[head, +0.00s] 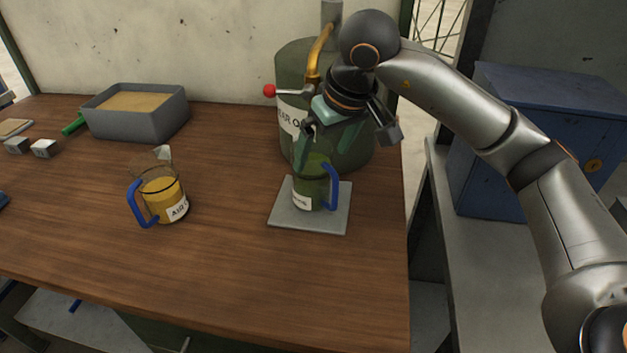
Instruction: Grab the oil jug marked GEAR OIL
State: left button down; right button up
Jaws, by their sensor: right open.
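A clear jug with green content (311,190) and a blue handle on its right side stands upright on a grey square plate (284,215). Its small white label is too small to read. My right gripper (326,150) comes down from above, open, with its fingers around or just above the jug's top; I cannot tell whether they touch it. The gripper hides part of the jug's rim. A second jug (165,196) with amber oil and a blue handle on its left stands to the left, its label reading roughly "AIR O". My left gripper is not in view.
A large green drum (355,150) with a partly hidden label reading "EAR O", a yellow pipe and a red-knobbed lever (270,91) stands close behind the plate. A grey bin (135,118) of sand-coloured material stands back left. The wooden table's front (240,275) is clear.

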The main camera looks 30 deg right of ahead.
aim_at(315, 172)
jog(key=x, duration=0.8)
jog(key=shift+d, duration=0.1)
jog(key=shift+r, duration=0.1)
jog(key=c, duration=1.5)
jog(key=shift+w+r, duration=0.1)
grip_shut()
jog(key=shift+r, duration=0.1)
